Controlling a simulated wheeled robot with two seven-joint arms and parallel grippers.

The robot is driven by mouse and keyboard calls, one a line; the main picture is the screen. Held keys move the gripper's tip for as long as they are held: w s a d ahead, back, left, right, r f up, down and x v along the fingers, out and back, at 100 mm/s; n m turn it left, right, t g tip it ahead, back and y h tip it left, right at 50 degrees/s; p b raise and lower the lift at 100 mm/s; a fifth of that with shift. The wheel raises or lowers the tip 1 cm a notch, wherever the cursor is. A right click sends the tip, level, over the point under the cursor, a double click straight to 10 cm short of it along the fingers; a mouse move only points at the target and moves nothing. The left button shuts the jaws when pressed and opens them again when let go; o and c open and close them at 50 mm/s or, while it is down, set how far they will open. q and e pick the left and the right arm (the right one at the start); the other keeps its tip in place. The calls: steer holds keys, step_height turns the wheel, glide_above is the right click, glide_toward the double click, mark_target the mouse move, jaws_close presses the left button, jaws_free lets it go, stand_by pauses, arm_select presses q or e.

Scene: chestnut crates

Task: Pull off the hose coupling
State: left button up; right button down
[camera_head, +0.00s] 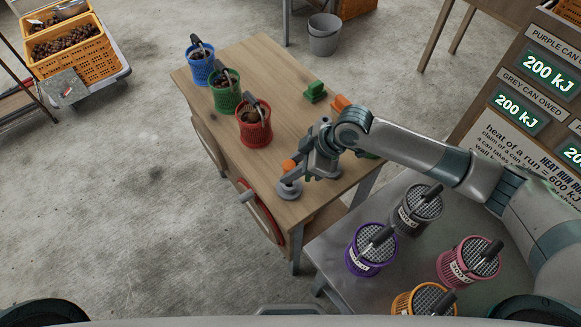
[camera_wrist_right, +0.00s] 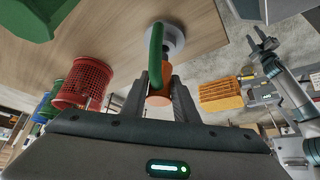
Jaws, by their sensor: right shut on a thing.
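My right gripper (camera_head: 304,172) is low over the front corner of the wooden table. Its fingers are shut on the orange hose coupling (camera_head: 289,165). In the right wrist view the orange coupling (camera_wrist_right: 160,88) sits between the two fingertips (camera_wrist_right: 160,97). A green hose (camera_wrist_right: 156,45) curves up from it beside a pale round base (camera_wrist_right: 174,40). The grey round base (camera_head: 289,189) also shows in the head view, under the coupling. Whether coupling and base still touch is unclear. My left gripper (camera_wrist_right: 262,44) shows small in the wrist view; its jaws are too small to read.
Blue (camera_head: 200,69), green (camera_head: 225,97) and red (camera_head: 254,131) cans stand along the wooden table (camera_head: 270,75). Green (camera_head: 315,91) and orange (camera_head: 340,103) pieces lie behind my gripper. Several lidded cans fill the grey table (camera_head: 325,245). Orange crates (camera_head: 90,63) stand far left.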

steer(key=shift+f+b, duration=0.95)
steer(key=shift+f, duration=1)
steer(key=c, duration=1.3)
jaws_free()
steer(key=b+v, duration=0.4)
steer(key=v, duration=1.3)
steer(key=shift+r, duration=0.2)
steer(key=shift+d, duration=0.1)
steer(key=shift+s, duration=0.1)
